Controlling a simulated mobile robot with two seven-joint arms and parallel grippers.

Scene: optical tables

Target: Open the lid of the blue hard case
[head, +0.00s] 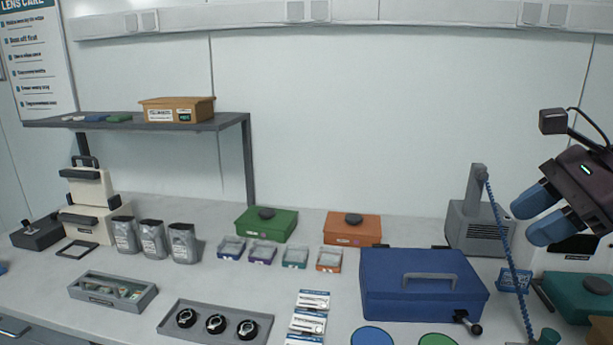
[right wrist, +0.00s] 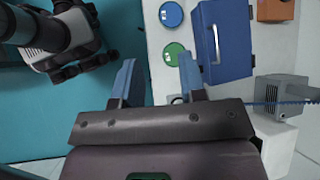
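The blue hard case (head: 420,285) stands on the table right of centre in the head view, its lid shut. A grey handle lies on the lid, and a black latch or lever (head: 467,321) sticks out at its front right. The case also shows at the top of the right wrist view (right wrist: 225,45). My right gripper (head: 530,220) is in the air above and to the right of the case, its blue fingers apart and empty. Its fingers also show in the right wrist view (right wrist: 158,82).
Close to the case are a grey machine (head: 478,230) with a blue coiled cord, a small blue box (head: 514,279) and a teal case (head: 580,297). Blue (head: 372,337) and green (head: 437,340) discs lie in front. An orange case (head: 353,229) stands behind it.

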